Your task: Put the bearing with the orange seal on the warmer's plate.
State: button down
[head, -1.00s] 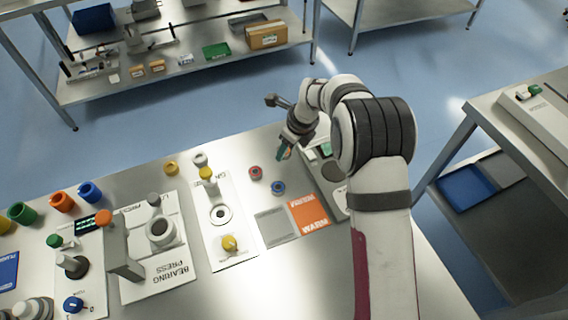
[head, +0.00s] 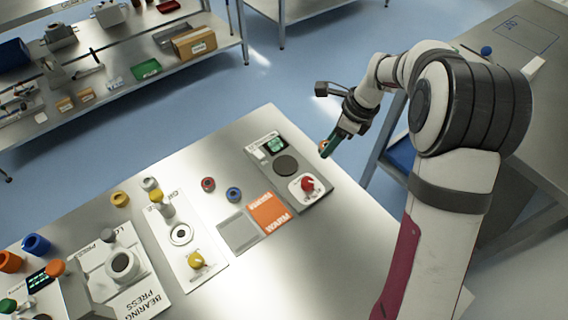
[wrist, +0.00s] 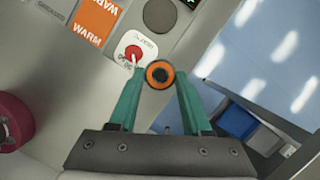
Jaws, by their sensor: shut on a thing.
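The bearing with the orange seal (wrist: 159,75) is held between my gripper's fingertips (wrist: 159,82) in the wrist view. In the head view a sliver of the orange bearing (head: 323,146) shows at the tips of my gripper (head: 328,150). My gripper is shut on it, above and just right of the warmer's far right side. The warmer (head: 262,142) is a grey unit with a green display and a red knob (head: 308,185). Its plate (head: 286,165) is a dark round disc, bare, left of the bearing. The plate (wrist: 160,14) also shows at the wrist view's top.
An orange WARM pad (head: 269,213) and a grey pad (head: 238,232) lie left of the warmer. A red ring (head: 208,184) and a blue ring (head: 234,194) lie behind them. The bearing press (head: 122,267) stands farther left. The table's right edge is close to the warmer.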

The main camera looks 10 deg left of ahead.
jog(key=shift+s+d+r, duration=0.1)
jog(key=shift+s+d, duration=0.05)
jog(key=shift+d, duration=0.3)
send_over(285, 164)
jog(key=d, duration=0.1)
jog(key=f, duration=0.7)
jog(key=shift+s, duration=0.2)
jog(key=shift+f, duration=1.9)
jog(key=shift+c, duration=1.8)
grip_release()
jog(key=shift+f, duration=0.1)
